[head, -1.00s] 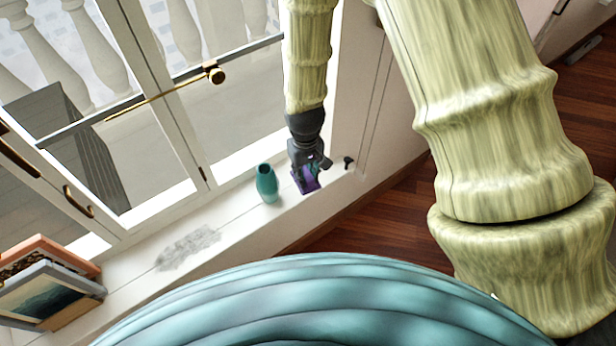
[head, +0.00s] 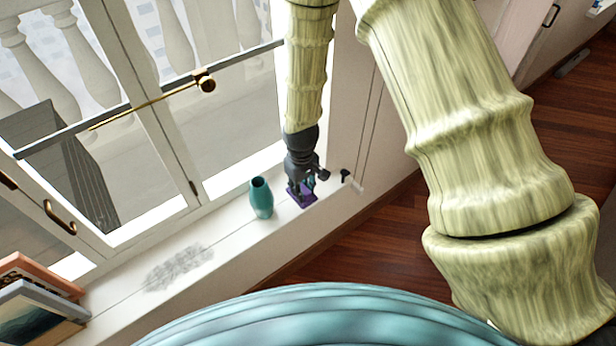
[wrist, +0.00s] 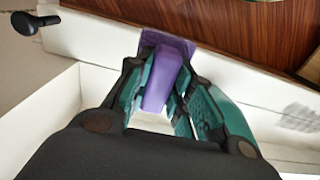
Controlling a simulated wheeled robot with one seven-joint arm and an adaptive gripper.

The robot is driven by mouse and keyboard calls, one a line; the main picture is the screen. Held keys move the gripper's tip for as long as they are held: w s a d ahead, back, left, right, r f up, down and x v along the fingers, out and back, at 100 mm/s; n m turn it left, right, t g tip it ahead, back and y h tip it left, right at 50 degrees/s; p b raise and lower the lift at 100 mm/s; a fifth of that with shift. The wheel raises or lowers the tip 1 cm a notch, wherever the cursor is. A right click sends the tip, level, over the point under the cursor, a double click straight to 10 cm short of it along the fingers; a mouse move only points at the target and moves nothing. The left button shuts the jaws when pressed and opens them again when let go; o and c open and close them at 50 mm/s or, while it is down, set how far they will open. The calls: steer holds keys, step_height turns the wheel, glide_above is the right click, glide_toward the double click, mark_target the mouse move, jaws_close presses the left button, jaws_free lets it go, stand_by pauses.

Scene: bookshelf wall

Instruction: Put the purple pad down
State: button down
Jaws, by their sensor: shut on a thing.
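The purple pad (head: 306,199) is at the right part of the white window sill (head: 228,228) in the head view. My gripper (head: 301,187) points down over it and is shut on it. In the wrist view the purple pad (wrist: 160,84) shows between the two fingers (wrist: 163,95), with a wider purple part beyond them near the sill's edge. The pad looks to be at sill height; I cannot tell whether its underside touches the sill. Part of the pad is hidden by the fingers.
A teal vase (head: 261,198) stands just left of my gripper. Framed pictures (head: 38,300) are at the far left. The sill between them and the vase is free, with a grey patch. Wood floor (head: 345,236) lies below the sill's edge.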

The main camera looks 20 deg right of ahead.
steer(key=w+d, duration=0.1)
steer(key=w, duration=0.1)
steer(key=w+d, duration=0.1)
steer(key=w, duration=0.1)
steer(key=w+d+p, duration=0.1)
steer(key=w, duration=0.1)
steer(key=shift+d+f, duration=0.3)
steer(key=shift+f, duration=0.1)
steer(key=shift+f+p, duration=0.4)
steer(key=shift+f, duration=1.3)
steer(key=shift+f, duration=0.15)
steer(key=c, duration=1.3)
jaws_free()
steer(key=shift+o, duration=0.2)
steer(key=shift+r+b, duration=0.9)
steer(key=shift+r, duration=5.25)
steer(key=s+f+m, duration=0.1)
steer(key=s+f, duration=0.8)
steer(key=f, duration=0.2)
steer(key=s+d+f+m, duration=0.1)
steer(key=s+f, duration=0.2)
steer(key=s, duration=0.6)
steer(key=s+d+f+m, duration=0.1)
steer(key=s+f, duration=0.2)
steer(key=s, duration=0.6)
steer(key=s+d+f+m, duration=0.1)
steer(key=s+f, duration=0.3)
steer(key=s, duration=0.5)
steer(key=shift+d, duration=0.15)
